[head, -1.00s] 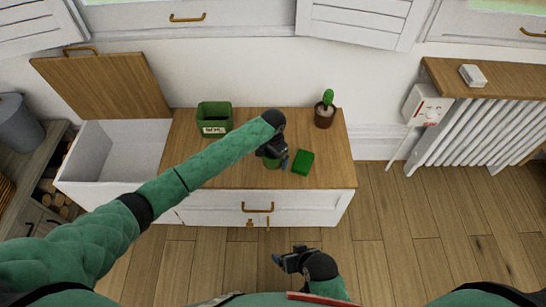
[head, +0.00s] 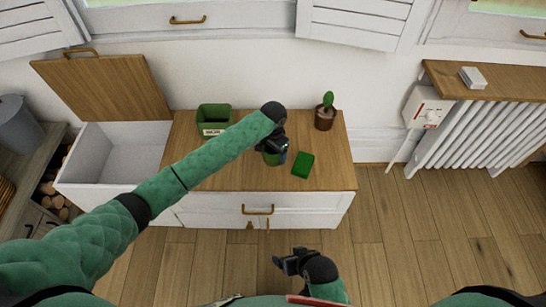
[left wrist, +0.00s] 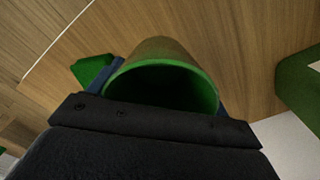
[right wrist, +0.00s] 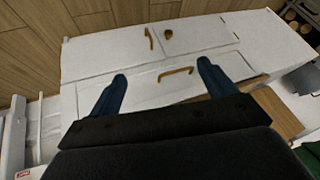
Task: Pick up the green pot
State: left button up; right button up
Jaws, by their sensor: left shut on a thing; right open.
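The green pot (head: 271,159) is over the wooden top of the white cabinet, near its front middle, mostly hidden by my left gripper (head: 274,150). In the left wrist view the pot's open mouth and green rim (left wrist: 165,75) show between the blue fingers, and the gripper is shut on it. I cannot tell whether its base touches the wood. My right gripper (head: 281,263) is open and empty, low in front of the cabinet. Its spread blue fingers also show in the right wrist view (right wrist: 162,73).
A flat green block (head: 303,165) lies just right of the pot. A green labelled box (head: 213,118) stands at the back left, and a cactus in a brown pot (head: 325,116) at the back right. The white bin with raised wooden lid (head: 105,88) is open on the left.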

pick_arm(q)
jog(key=s+d+r, duration=0.6)
jog(key=d+r, duration=0.1)
jog(key=d, duration=0.3)
pick_arm(e)
notch_tip(320, 180, down, 2)
jog(key=shift+f, duration=0.15)
